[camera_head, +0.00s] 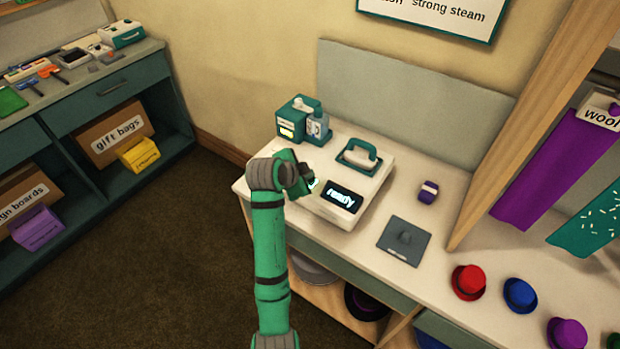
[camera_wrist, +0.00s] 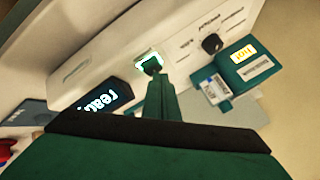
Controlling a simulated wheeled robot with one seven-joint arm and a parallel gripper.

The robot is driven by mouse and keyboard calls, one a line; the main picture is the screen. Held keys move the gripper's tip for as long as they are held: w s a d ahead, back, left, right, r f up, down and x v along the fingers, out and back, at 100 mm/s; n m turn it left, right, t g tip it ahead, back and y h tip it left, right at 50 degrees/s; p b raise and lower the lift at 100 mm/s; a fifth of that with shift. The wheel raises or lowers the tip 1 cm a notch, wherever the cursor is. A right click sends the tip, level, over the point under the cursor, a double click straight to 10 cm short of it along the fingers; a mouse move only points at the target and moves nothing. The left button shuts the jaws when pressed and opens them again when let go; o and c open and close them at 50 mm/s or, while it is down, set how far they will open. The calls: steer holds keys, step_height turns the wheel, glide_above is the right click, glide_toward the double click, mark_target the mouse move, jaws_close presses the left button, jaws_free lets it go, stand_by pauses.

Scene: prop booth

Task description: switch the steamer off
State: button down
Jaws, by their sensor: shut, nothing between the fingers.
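The steamer (camera_head: 375,191) is a white box on the counter, with a teal-handled piece (camera_head: 358,156) on its top. In the head view my gripper (camera_head: 308,180) is at the steamer's left front.
A purple-and-white item (camera_head: 428,191) and a grey plate (camera_head: 404,241) lie to the right. Small hats, including a red one (camera_head: 469,281), line the counter's right.

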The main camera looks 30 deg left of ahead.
steer(key=shift+f, duration=0.2)
stand_by(0.5)
steer(key=shift+r, duration=0.85)
steer(key=shift+r, duration=0.1)
steer(key=shift+r, duration=2.45)
steer(key=shift+a+f, duration=0.1)
